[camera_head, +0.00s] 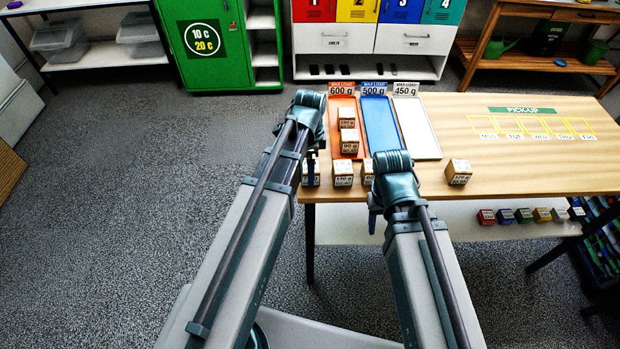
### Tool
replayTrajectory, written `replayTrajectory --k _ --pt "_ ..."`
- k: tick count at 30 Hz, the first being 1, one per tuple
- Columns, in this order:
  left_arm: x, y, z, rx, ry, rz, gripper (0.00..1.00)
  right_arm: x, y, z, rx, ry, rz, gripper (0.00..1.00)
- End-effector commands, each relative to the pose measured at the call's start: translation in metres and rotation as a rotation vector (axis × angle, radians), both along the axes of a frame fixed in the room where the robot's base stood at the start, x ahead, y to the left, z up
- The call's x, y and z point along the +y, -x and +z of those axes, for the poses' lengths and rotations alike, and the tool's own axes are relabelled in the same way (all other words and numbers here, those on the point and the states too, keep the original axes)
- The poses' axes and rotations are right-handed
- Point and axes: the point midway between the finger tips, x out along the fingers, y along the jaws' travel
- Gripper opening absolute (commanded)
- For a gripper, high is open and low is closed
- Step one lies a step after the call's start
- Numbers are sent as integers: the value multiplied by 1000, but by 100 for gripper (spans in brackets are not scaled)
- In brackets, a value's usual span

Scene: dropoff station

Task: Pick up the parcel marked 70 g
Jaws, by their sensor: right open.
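Several small cardboard-brown parcels with white labels stand near the front edge of the wooden table. One parcel (343,174) is left of centre, one (367,172) is partly hidden by my right arm, one (311,174) is beside my left arm, and one (459,172) stands alone at right. Two more, an upper parcel (347,117) and a lower parcel (350,142), are in the orange tray. The labels are too small to tell which reads 70 g. My right gripper (373,212) is open, low at the front edge and mostly hidden by its arm. My left gripper is largely hidden behind its arm.
The orange tray (340,98), blue tray (380,128) and white tray (416,130) carry 600 g, 500 g and 450 g signs. The table's right half (520,180) is mostly clear. Several coloured cubes (523,215) sit on the shelf below.

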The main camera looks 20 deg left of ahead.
Motion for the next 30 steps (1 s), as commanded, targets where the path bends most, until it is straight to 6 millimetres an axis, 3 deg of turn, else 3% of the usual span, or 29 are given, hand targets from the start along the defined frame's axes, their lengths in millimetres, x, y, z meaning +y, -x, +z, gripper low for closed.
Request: replayTrajectory --k 2,11,25,30 --pt "0 0 -13 0 0 0 100 0 0 -13 0 0 0 50" --pt "0 0 -12 0 0 0 98 0 0 -12 0 0 0 50" --pt "0 0 -12 0 0 0 14 0 0 -12 0 0 0 50" --pt "0 0 -12 0 0 0 13 0 0 -12 0 0 0 50"
